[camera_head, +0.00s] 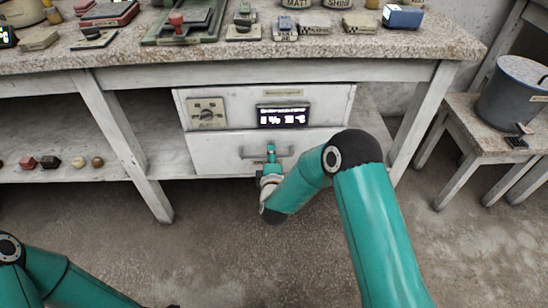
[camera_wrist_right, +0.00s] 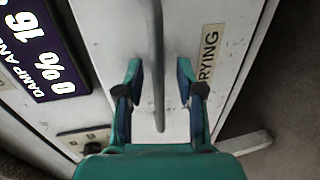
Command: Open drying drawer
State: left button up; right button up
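The white drying drawer (camera_head: 218,152) is the lower front of the cabinet under the bench, and it looks closed. Its thin grey bar handle (camera_head: 286,153) shows on both sides of my right gripper (camera_head: 271,151). In the right wrist view the handle (camera_wrist_right: 157,60) runs between the two fingers of my right gripper (camera_wrist_right: 159,92). The fingers are apart, with a gap on each side of the bar. A label (camera_wrist_right: 208,55) reading "…RYING" is on the drawer front.
Above the drawer is a panel with a dial (camera_head: 207,113) and a lit display (camera_head: 283,116). The worn bench top (camera_head: 130,53) holds several tools and blocks. A low stool at the right carries a grey bucket (camera_head: 508,97). The floor before the drawer is clear.

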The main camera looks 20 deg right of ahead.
jog(key=shift+w, duration=0.1)
grip_shut()
